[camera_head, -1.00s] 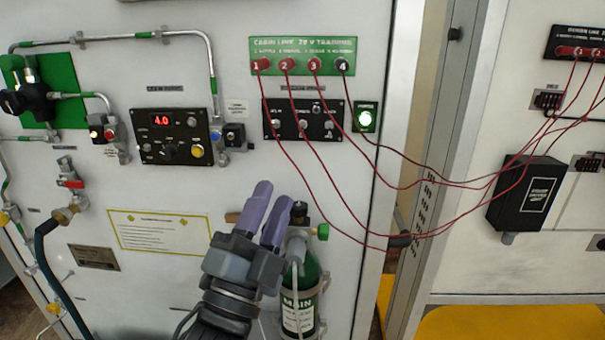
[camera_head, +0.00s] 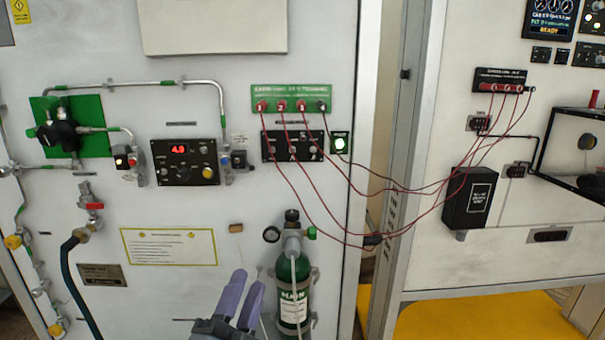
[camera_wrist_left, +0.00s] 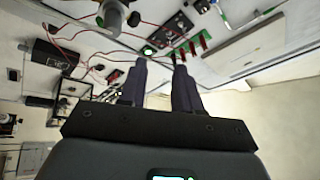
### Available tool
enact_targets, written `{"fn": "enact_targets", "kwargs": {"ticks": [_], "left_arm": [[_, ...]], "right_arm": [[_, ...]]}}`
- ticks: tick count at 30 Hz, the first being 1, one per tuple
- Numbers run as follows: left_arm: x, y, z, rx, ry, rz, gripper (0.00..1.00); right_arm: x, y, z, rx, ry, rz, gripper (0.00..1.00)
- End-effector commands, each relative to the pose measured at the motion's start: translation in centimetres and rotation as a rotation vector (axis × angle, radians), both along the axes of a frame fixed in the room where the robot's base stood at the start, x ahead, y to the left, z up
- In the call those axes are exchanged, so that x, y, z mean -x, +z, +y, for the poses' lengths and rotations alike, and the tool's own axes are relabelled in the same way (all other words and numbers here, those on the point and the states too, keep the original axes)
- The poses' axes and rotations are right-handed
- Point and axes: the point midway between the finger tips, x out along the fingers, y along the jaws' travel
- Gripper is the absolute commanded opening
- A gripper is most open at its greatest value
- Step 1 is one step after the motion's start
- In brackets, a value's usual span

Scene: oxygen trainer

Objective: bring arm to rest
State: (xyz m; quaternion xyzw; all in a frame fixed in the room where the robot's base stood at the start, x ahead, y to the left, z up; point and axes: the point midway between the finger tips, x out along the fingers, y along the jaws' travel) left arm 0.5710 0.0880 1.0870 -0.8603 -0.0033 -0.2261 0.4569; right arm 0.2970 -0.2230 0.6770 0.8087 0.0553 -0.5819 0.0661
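My left gripper (camera_head: 248,279) shows at the bottom of the head view, its two purple fingers pointing up. It is just left of the green MAIN cylinder (camera_head: 294,300) and below the yellow-bordered placard (camera_head: 169,246). In the left wrist view the two dark fingers (camera_wrist_left: 160,65) stand apart with an empty gap between them. The left gripper is open and holds nothing. Most of my left arm is below the head view's edge. My right gripper is in neither view.
Red leads (camera_head: 312,213) hang in loops from the green terminal strip (camera_head: 290,91) to the right panel. A black box (camera_head: 469,199) sits on that panel. A regulator (camera_head: 58,137), a control box with a red display (camera_head: 187,162) and a dark hose (camera_head: 77,275) are at left.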

Motion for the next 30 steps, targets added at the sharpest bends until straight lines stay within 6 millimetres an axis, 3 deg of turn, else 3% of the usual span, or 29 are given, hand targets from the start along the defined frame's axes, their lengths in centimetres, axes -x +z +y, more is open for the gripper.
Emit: {"fn": "enact_targets", "kwargs": {"ticks": [8, 14, 21, 30], "left_arm": [[1.3, -6.6, 1.7, 0.099, 0.019, 0.257, 0.33], [4.9, -13.7, 3.9, 0.205, 0.048, 0.577, 0.33], [12.3, -21.2, 7.2, 0.354, 0.118, 0.982, 0.33], [22.2, -25.8, 11.2, 0.523, 0.286, 1.393, 0.33]], "right_arm": [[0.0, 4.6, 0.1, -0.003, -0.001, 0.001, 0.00], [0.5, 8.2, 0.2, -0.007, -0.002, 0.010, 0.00], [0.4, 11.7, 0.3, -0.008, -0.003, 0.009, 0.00], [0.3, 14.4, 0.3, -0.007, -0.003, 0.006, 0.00]]}}
